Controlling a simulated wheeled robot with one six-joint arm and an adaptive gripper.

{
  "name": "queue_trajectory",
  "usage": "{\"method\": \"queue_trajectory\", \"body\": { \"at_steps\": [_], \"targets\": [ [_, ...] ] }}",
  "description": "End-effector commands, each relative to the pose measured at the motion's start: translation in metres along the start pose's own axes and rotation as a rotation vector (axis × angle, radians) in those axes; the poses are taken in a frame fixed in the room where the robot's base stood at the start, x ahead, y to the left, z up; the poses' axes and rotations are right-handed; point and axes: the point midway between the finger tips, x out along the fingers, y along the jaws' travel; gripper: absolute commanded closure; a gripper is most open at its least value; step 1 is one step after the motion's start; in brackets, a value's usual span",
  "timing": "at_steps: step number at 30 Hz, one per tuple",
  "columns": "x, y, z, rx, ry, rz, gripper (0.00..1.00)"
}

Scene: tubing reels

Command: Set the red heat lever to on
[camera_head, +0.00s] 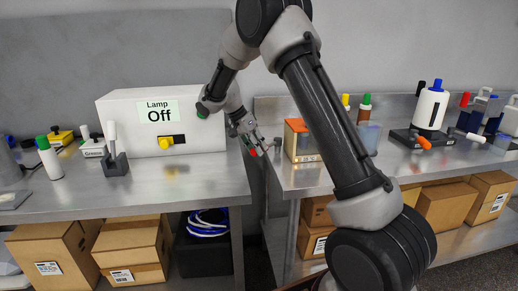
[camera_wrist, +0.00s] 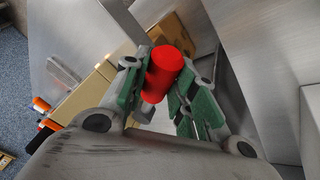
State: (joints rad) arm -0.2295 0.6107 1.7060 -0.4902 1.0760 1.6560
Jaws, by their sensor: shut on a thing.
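The red lever (camera_wrist: 163,73) shows in the wrist view as a red cylindrical grip between the two green-padded fingers of my gripper (camera_wrist: 165,85). The fingers are shut on it from both sides. In the head view, my gripper (camera_head: 257,146) is at the right end of the left bench, by the gap between the benches. A small bit of the red lever (camera_head: 253,152) shows at the fingertips. The lever's base and its on and off marks are hidden or too small to tell.
A white box (camera_head: 184,120) with a display reading "Lamp Off" and a yellow knob (camera_head: 167,142) stands on the left bench. An orange-topped box (camera_head: 299,139) is close right of my gripper. A white bottle with a blue cap (camera_head: 431,107) stands on the right bench. Cardboard boxes fill the lower shelves.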

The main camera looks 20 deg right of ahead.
Motion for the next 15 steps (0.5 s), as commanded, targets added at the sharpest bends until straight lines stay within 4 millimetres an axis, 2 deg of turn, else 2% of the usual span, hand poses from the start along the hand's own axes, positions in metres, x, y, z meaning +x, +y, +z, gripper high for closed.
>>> {"method": "queue_trajectory", "body": {
  "at_steps": [13,14,15],
  "targets": [
    [-0.0013,-0.0019,-0.0013,0.011,-0.001,0.001,1.00],
    [-0.0013,-0.0019,-0.0013,0.010,-0.001,0.001,0.71],
    [-0.0013,-0.0019,-0.0013,0.010,-0.001,0.001,0.64]
  ]
}}
